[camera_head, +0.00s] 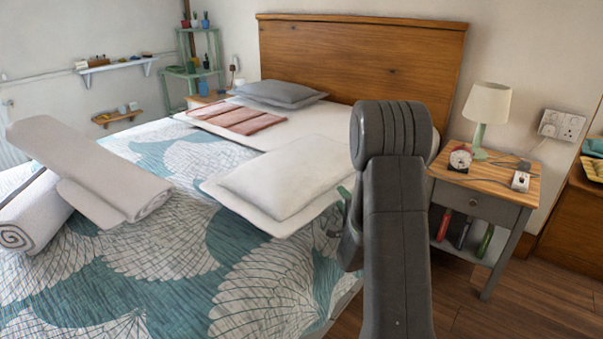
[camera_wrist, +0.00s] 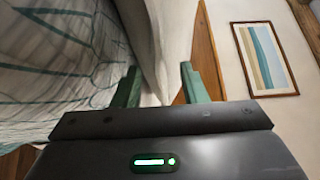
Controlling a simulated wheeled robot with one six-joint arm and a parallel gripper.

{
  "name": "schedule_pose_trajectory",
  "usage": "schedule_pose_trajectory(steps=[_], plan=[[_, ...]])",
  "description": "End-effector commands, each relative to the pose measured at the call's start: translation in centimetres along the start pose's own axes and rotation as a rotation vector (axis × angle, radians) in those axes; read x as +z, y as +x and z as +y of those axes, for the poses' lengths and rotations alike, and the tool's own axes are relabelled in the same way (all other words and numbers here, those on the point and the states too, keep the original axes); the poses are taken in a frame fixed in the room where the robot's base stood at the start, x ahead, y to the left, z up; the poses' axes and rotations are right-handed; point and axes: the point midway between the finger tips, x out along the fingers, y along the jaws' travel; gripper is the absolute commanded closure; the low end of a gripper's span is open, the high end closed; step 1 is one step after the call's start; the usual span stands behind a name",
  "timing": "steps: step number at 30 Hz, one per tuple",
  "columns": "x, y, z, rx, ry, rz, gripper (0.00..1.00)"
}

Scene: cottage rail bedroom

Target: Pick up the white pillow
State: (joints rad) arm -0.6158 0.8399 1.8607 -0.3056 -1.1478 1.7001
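The white pillow (camera_head: 285,175) lies flat on a white layer on the near right side of the bed. My gripper (camera_head: 342,210) is at the pillow's right side, mostly hidden behind my arm, with only bits of its green fingers showing. In the wrist view the two green fingers of my gripper (camera_wrist: 159,78) stand apart. A pale surface shows between and beyond them, and I cannot tell whether it is the pillow or bedding. I cannot tell from the head view whether a finger touches the pillow.
The bed has a wooden headboard (camera_head: 360,65). Grey pillows (camera_head: 280,94) and a folded pinkish cloth (camera_head: 230,117) lie farther back. Rolled pale towels (camera_head: 90,170) lie at left. A nightstand (camera_head: 480,207) with a lamp (camera_head: 487,105) and clock (camera_head: 460,158) stands right of my arm.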

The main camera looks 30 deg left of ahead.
Motion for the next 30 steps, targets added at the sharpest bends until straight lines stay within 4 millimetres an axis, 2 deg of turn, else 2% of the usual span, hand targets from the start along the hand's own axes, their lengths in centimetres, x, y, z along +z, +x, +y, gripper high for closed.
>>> schedule_pose_trajectory(steps=[3,6,13,14,18,20,30], plan=[[0.0,1.7,0.2,-0.001,0.000,0.000,0.61],[0.0,2.4,0.1,-0.001,-0.001,0.000,0.61],[0.0,2.5,0.1,0.000,0.000,0.000,0.61],[0.0,2.5,0.1,0.000,0.000,0.000,0.63],[0.0,2.5,0.1,0.000,-0.001,0.000,0.90],[0.0,2.5,0.1,0.000,-0.001,0.000,1.00],[0.0,2.6,-0.1,-0.004,-0.001,0.000,1.00]])
